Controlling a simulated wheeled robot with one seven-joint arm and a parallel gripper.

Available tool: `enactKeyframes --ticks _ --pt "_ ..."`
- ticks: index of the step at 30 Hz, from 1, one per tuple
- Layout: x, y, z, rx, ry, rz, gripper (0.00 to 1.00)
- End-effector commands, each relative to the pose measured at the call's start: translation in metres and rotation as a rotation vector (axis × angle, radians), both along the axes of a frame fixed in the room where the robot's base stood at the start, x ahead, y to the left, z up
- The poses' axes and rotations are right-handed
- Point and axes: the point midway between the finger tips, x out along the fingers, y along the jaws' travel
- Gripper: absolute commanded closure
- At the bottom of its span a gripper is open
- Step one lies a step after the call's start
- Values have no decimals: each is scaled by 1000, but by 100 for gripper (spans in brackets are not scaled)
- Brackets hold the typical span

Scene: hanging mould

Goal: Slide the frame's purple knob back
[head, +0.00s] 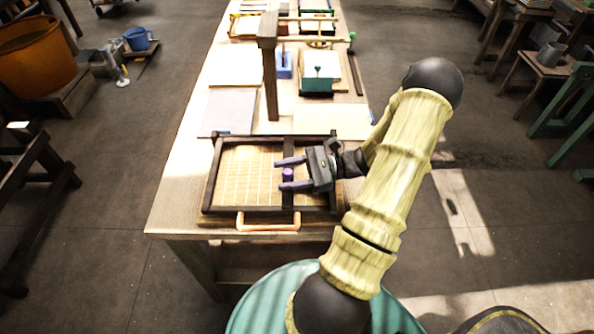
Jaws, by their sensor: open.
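The frame (207,190) is a dark wooden rectangle around a pale slatted mould, lying at the near end of the long table. A dark bar crosses it right of the middle. The purple knob (288,174) is a short upright cylinder on that bar. My gripper (283,174) reaches in from the right with its two purple-grey fingers open, one on the far side and one on the near side of the knob. Whether a finger touches the knob cannot be told from here.
A light wooden handle (268,222) sticks out at the mould's near edge. A dark post (270,85) with a wooden beam stands on the table (175,205) beyond the frame. Grey and pale sheets (228,110) and a green box (319,79) lie farther back.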

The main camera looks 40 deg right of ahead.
Motion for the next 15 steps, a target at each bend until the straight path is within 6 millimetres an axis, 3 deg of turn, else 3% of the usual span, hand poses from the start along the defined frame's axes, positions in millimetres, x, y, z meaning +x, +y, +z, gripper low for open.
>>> enactKeyframes --ticks 5,15 --pt "-5 -13 0 -1 -2 -3 52" --pt "-31 -70 -1 -3 -2 -5 52"
